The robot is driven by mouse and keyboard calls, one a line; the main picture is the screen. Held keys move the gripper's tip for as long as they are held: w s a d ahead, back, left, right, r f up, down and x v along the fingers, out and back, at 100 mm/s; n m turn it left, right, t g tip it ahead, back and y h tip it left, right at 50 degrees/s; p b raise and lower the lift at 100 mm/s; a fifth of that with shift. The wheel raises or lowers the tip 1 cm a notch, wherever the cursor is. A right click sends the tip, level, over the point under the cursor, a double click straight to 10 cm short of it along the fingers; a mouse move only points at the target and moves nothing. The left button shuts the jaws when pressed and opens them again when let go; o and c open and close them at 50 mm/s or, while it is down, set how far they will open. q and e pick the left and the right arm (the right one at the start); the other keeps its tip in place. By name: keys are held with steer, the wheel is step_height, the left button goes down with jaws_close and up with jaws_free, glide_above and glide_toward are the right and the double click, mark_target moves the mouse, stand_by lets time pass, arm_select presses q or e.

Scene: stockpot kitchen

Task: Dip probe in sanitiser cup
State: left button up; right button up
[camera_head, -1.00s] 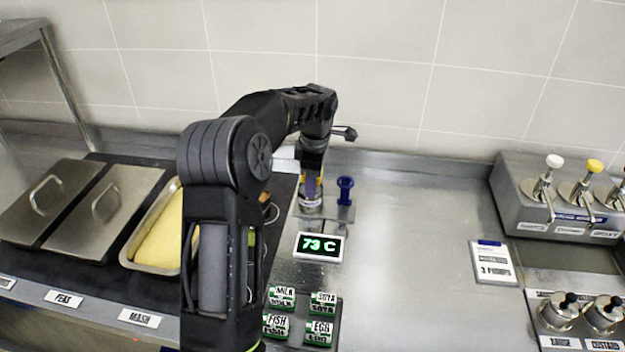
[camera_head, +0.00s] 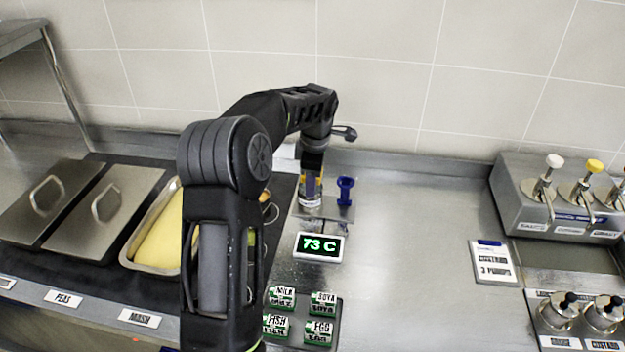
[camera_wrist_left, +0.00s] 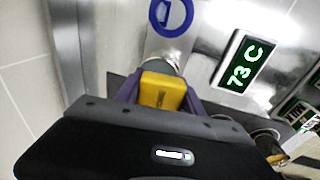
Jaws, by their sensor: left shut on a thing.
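My left gripper (camera_head: 311,182) points down over the sanitiser cup (camera_head: 310,203), a small metal cup on a steel plate. In the left wrist view its purple fingers are shut on the yellow probe handle (camera_wrist_left: 162,91). The cup's rim (camera_wrist_left: 168,59) shows just past the handle in that view. The probe's lower end is hidden, so I cannot tell how deep it sits in the cup. The temperature display (camera_head: 318,246) reads 73 C in green and also shows in the left wrist view (camera_wrist_left: 240,64). My right gripper is not in view.
Allergen blocks (camera_head: 300,317) sit in front of the display. A pan of mash (camera_head: 160,232) and lidded pans are at left. Sauce pumps (camera_head: 560,200) stand at right.

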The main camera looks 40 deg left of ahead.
arm_select(q)
steer(key=shift+s+d+f, duration=0.1)
steer(key=shift+s+f, duration=0.15)
steer(key=shift+f, duration=0.25)
steer(key=shift+s+f, duration=0.25)
steer(key=shift+f, duration=0.2)
steer(key=r+p, duration=0.2)
steer(key=shift+w+r+g, duration=0.3)
steer(key=shift+r, duration=0.05)
steer(key=shift+w+r+p, duration=0.15)
steer(key=shift+r+p, duration=2.05)
steer(key=shift+r, duration=1.2)
